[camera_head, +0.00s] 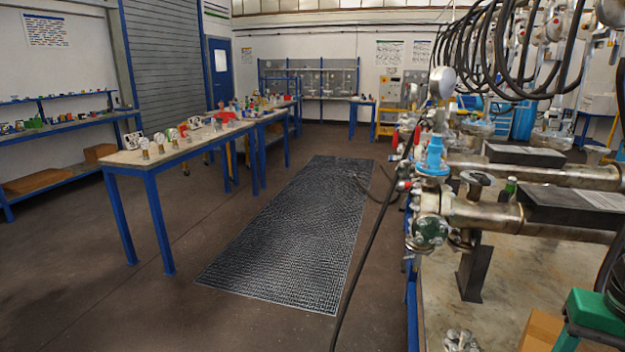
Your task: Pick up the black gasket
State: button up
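I cannot make out a black gasket anywhere in the head camera view. At the right, steel flanged vessels (535,215) lie horizontally on a bench. Their near end carries a round flange (430,231) and a blue valve part (434,157). Black rectangular blocks (525,155) rest on top of the pipes. Any gasket among these parts is too small or hidden. My gripper is not in view.
A blue-legged table (185,150) with several small fittings stands at the left. A dark ribbed mat (290,240) lies on open floor in the middle. A black hose (365,260) crosses the floor. A green stool (595,310) stands at the lower right.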

aim_at(484, 181)
jog(key=u, duration=0.05)
jog(key=k, duration=0.4)
jog(key=z, duration=0.5)
jog(key=i, duration=1.3)
jog(key=u, duration=0.3)
